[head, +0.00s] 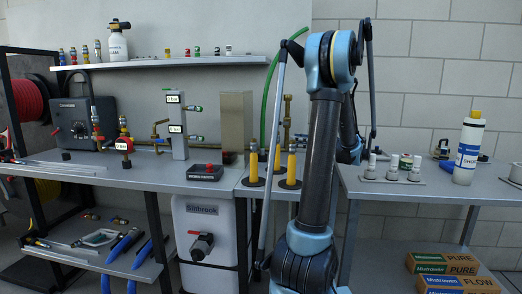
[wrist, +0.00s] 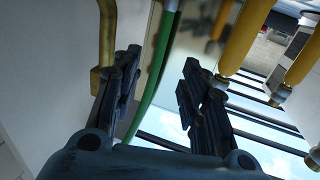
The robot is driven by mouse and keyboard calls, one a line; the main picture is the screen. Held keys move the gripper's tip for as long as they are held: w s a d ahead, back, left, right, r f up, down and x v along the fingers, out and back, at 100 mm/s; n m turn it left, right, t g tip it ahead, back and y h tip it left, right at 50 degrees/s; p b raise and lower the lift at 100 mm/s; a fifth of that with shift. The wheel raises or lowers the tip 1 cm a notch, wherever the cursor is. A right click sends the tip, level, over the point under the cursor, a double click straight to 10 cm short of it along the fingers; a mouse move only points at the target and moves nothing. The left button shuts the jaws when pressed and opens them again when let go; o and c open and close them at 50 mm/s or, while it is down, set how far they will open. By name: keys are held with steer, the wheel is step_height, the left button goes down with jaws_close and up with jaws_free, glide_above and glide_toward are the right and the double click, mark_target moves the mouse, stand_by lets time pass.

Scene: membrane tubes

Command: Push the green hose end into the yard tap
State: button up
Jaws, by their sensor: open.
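The green hose (head: 270,88) rises behind the bench in the head view and bends over to the right at its top. In the wrist view the green hose (wrist: 153,82) runs between the two fingers of my gripper (wrist: 160,75). The fingers stand apart, with a visible gap on each side of the hose. A pale section shows at the hose's upper end, cut off by the frame edge. A brass pipe (wrist: 106,40), perhaps part of the yard tap, is beside the left finger. A brass pipe (head: 287,112) also stands upright left of my arm in the head view. My arm hides the gripper there.
A beige block (head: 234,120) stands left of the hose. White fittings (head: 392,170) and a bottle (head: 468,148) are on the right bench.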

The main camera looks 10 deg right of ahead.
glide_above(263, 148)
steer(key=s+d, duration=0.1)
steer(key=d, duration=0.4)
steer(key=shift+s+a+x, duration=0.1)
steer(key=shift+s+x, duration=0.05)
steer(key=shift+x, duration=0.75)
steer(key=shift+s+a+x, duration=0.1)
steer(key=shift+s+x, duration=0.05)
steer(key=shift+x, duration=0.7)
steer(key=shift+s+a+x, duration=0.1)
steer(key=shift+s+x, duration=0.05)
steer(key=shift+x, duration=0.75)
steer(key=shift+f, duration=0.1)
jaws_close()
